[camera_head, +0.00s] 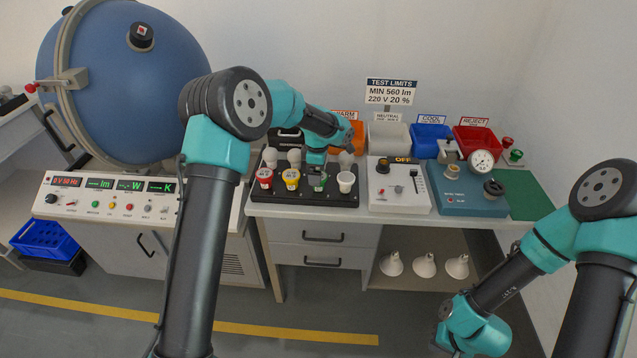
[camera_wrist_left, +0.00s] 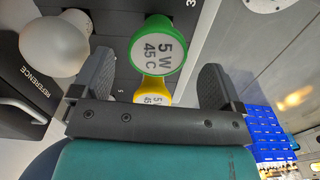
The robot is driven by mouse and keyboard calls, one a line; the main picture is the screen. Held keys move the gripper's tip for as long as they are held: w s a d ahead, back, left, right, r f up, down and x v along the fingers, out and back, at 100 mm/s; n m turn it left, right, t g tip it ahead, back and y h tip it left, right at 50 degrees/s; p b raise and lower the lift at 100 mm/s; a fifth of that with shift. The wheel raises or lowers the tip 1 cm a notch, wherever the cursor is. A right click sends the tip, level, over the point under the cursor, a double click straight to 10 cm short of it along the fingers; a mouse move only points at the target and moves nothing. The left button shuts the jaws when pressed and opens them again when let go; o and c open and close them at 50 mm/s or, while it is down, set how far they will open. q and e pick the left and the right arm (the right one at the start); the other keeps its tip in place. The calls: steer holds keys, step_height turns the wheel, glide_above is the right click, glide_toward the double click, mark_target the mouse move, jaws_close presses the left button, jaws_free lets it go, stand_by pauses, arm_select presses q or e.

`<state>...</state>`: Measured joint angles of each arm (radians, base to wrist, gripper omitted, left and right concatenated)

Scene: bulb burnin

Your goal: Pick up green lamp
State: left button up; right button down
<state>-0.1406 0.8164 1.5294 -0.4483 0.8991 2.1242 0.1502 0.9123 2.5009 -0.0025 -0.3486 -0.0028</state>
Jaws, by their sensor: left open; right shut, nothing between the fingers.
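The green lamp (camera_head: 318,182) stands in the black rack (camera_head: 300,199), between the yellow lamp (camera_head: 291,178) and the white lamp (camera_head: 345,181). My left gripper (camera_head: 316,160) is just above and behind it, its fingers hard to make out in the head view. In the left wrist view the green lamp (camera_wrist_left: 158,45), its base marked "5 W 45 C", shows between the two open fingers, apart from both. The yellow lamp (camera_wrist_left: 153,93) shows below it there. My right gripper (camera_head: 447,342) is low at the right, away from the rack, shut and empty.
A red lamp (camera_head: 264,177) stands at the rack's left end, with frosted bulbs (camera_head: 293,157) behind. A white switch box (camera_head: 398,193) and a blue-grey tester (camera_head: 468,190) stand right of the rack. Sorting bins (camera_head: 430,139) line the back. A blue sphere (camera_head: 125,80) stands left.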

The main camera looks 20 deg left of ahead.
arm_select(q)
steer(key=shift+f, duration=0.1)
steer(key=shift+w+f, duration=0.15)
steer(key=shift+f, duration=2.4)
steer(key=c, duration=1)
